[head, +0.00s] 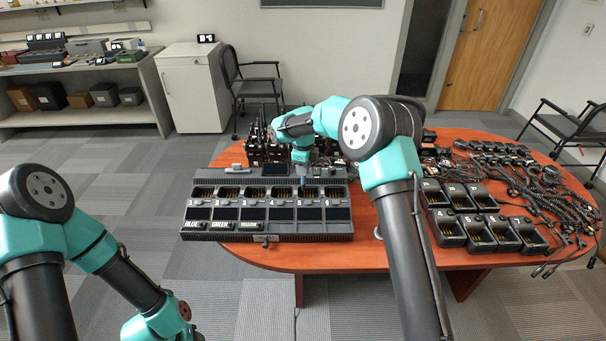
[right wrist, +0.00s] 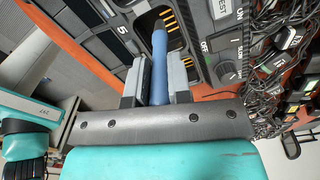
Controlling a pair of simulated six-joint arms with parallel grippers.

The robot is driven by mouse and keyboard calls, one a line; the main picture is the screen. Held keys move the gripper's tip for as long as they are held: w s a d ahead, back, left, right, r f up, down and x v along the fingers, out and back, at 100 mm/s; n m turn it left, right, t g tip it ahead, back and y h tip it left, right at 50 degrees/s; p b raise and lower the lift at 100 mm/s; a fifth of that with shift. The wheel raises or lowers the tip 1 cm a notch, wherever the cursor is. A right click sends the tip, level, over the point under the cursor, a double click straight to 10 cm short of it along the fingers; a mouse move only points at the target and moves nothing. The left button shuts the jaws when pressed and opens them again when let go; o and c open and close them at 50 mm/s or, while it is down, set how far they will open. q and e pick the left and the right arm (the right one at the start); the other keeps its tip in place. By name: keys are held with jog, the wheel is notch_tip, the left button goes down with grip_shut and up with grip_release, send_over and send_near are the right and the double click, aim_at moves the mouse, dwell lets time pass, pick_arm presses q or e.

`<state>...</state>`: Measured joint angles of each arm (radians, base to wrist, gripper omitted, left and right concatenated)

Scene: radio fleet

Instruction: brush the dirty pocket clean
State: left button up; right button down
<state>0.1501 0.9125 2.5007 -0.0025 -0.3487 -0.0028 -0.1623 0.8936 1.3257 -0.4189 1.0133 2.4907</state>
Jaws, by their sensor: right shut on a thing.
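The long grey charger bank (head: 267,237) lies on the table with a row of numbered pockets holding gold contacts. My right gripper (head: 303,172) is above the bank, near the pocket labelled 5, pointing down. In the right wrist view its fingers (right wrist: 158,80) are shut on a blue brush handle (right wrist: 159,62). The handle's far end reaches the pocket (right wrist: 170,22) with gold contacts beside the label 5. The bristles are hidden, and I cannot tell whether they touch the pocket. I cannot make out dirt in any pocket. My left arm is at the lower left, its gripper out of frame.
Several black radios (head: 262,143) stand behind the bank. Smaller chargers (head: 480,232) sit to the right, with tangled corded microphones (head: 545,195) beyond them. The orange-red table's front strip (head: 330,256) is clear. A grey knob panel (right wrist: 230,50) is beside the pocket.

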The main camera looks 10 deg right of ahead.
jog(key=shift+r, duration=2.1)
